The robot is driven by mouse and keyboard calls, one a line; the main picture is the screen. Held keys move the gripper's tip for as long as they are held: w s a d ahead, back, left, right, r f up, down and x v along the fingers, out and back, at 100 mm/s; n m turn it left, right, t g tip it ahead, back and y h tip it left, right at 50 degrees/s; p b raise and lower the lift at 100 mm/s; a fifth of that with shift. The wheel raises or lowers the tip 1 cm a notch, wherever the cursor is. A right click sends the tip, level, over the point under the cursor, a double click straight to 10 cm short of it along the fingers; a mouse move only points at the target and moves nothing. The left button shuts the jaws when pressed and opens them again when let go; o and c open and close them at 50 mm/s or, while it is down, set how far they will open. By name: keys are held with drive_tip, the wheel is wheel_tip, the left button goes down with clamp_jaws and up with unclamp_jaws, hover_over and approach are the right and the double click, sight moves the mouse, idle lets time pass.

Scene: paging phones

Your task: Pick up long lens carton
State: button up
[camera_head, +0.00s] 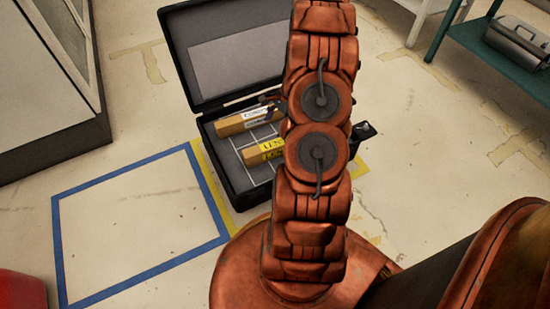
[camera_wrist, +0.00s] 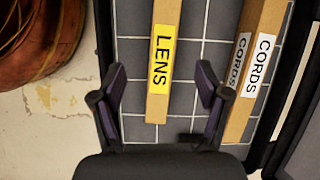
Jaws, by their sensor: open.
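The lens carton is a long tan box with a yellow label reading LENS. It lies on the grid-lined floor of an open black case (camera_head: 240,190). In the head view the lens carton (camera_head: 250,157) is partly hidden behind my arm. In the wrist view the lens carton (camera_wrist: 158,108) runs up out of the top edge, its near end in view. My gripper (camera_wrist: 161,72) is open, with one finger on each side of the carton in the picture and gaps on both sides. I cannot tell its height above the carton.
A tan carton with white CORDS labels (camera_wrist: 238,118) lies to the right of the lens carton, close to the case wall; it also shows in the head view (camera_head: 240,121). The raised lid (camera_head: 225,60) stands behind. Blue tape (camera_head: 140,174) outlines bare floor at left.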

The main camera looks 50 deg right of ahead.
drive_tip(key=m+b, duration=0.2)
hover_over(275, 146)
drive_tip(key=d, duration=0.4)
drive_tip(key=f, duration=0.6)
drive_tip(key=shift+s+a+f, duration=0.15)
drive_tip(key=shift+s+f, duration=0.05)
drive_tip(key=shift+s, duration=0.15)
drive_tip(key=shift+f, duration=0.35)
drive_tip(key=shift+w+b+x, duration=0.15)
drive_tip(key=shift+b+x, duration=0.8)
drive_tip(key=shift+x, duration=0.9)
drive_tip(key=shift+w+b+x, duration=0.15)
drive_tip(key=shift+b+x, duration=0.8)
drive_tip(key=shift+x, duration=0.9)
drive_tip(key=shift+a+r, duration=0.15)
drive_tip(key=shift+r, duration=0.05)
clamp_jaws()
drive_tip(key=shift+r, duration=0.1)
